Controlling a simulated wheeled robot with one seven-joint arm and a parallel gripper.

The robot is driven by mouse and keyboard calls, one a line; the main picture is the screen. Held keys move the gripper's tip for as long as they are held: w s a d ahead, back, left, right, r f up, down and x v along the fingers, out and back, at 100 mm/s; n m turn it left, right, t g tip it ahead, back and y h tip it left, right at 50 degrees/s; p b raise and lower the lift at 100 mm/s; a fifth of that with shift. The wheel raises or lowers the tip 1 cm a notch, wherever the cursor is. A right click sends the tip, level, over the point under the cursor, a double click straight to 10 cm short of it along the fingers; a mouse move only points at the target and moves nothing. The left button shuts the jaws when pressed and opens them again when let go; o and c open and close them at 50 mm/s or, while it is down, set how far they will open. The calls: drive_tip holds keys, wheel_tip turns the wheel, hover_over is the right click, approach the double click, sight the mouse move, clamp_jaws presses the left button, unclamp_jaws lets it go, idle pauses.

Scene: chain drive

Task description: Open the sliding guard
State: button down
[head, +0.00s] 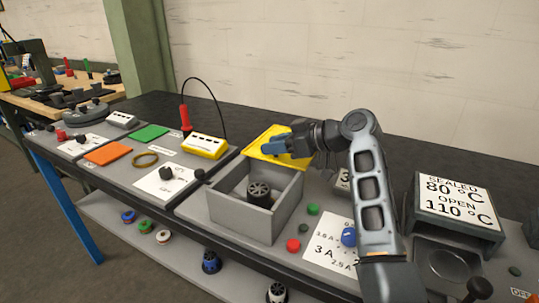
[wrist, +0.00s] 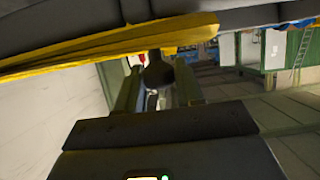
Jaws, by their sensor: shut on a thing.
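The yellow sliding guard (head: 262,151) lies at the back of an open-topped grey box (head: 245,216). The box's front part is uncovered, and a dark ribbed wheel (head: 258,191) shows inside it. My gripper (head: 280,146) reaches over the guard from the right. In the wrist view the guard (wrist: 110,48) crosses the top as a tilted yellow slab, with a dark round knob (wrist: 158,70) at it. My gripper (wrist: 158,88) is shut on this knob, one finger on each side. The exact contact is partly hidden.
Red (head: 293,245) and green buttons and a white label sheet (head: 330,240) lie right of the box. A yellow terminal block (head: 204,146) with a cable stands to the left. A grey unit with a temperature sign (head: 455,208) stands at the right.

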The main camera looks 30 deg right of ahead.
sight(303, 164)
drive_tip(key=c, duration=0.8)
unclamp_jaws()
drive_tip(key=shift+s, duration=0.1)
drive_tip(key=b+v, duration=0.1)
drive_tip(key=v, duration=0.6)
drive_tip(key=shift+s+d+r, duration=0.15)
drive_tip(key=shift+s+d, duration=0.05)
